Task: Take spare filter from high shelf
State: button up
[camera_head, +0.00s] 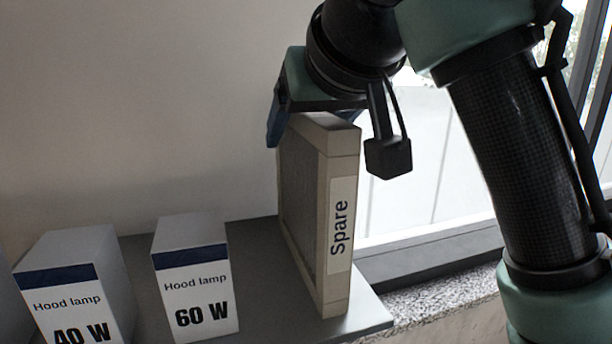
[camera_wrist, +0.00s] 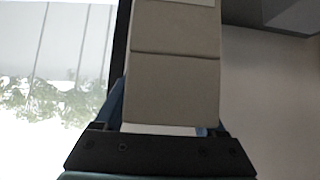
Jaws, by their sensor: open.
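The spare filter (camera_head: 338,215) is a flat, beige-framed panel with a "Spare" label on its front edge. It stands upright at the right end of the grey shelf (camera_head: 262,268). My gripper (camera_head: 311,118) is at the filter's top, with a blue finger showing on its left side; the other finger is mostly hidden in the head view. In the wrist view the filter's beige frame (camera_wrist: 172,90) reaches in between the blue fingers of my gripper (camera_wrist: 165,112). The jaws are open around it. Whether either finger touches the filter cannot be told.
A "Hood lamp 60 W" box (camera_head: 192,278) and a "Hood lamp 40 W" box (camera_head: 75,285) stand on the shelf left of the filter. A wall is behind. A window (camera_head: 425,170) with a dark frame and a speckled stone sill (camera_head: 440,298) lies to the right.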

jog(key=shift+s+d, duration=0.1)
jog(key=shift+s, duration=0.1)
jog(key=shift+c, duration=0.6)
grip_shut()
jog(key=shift+r, duration=0.1)
dwell(0.5)
